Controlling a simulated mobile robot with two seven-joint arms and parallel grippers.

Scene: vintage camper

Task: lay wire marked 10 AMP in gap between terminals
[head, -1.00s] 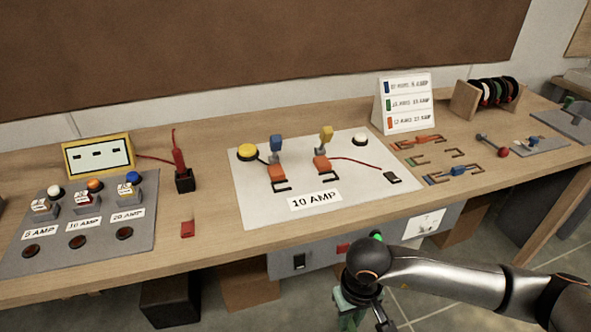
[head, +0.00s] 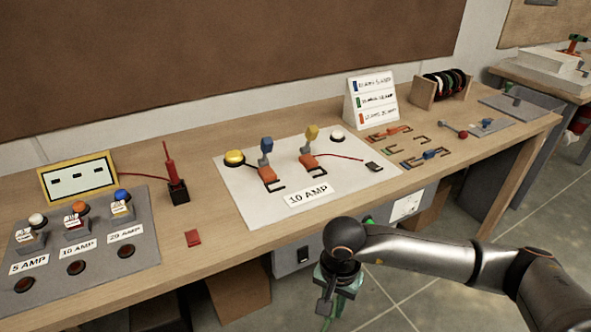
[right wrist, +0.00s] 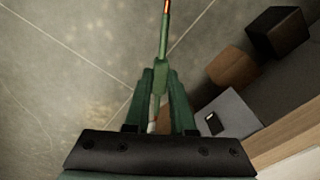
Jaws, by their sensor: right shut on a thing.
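My right gripper (right wrist: 160,88) is shut on a thin green wire (right wrist: 164,45) with a bare copper end, seen against the floor in the right wrist view. In the head view this gripper hangs low in front of the bench, and the wire is hard to make out there. The pale terminal board (head: 240,200), labelled 10 AMP (head: 308,195), carries two orange-based terminals with a blue lever (head: 266,146) and a yellow lever (head: 311,133). A gap lies between the terminals. The card (head: 374,104) has a green row that appears to read 10 AMP. My left gripper is not in view.
The bench's front edge lies between my gripper and the board.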

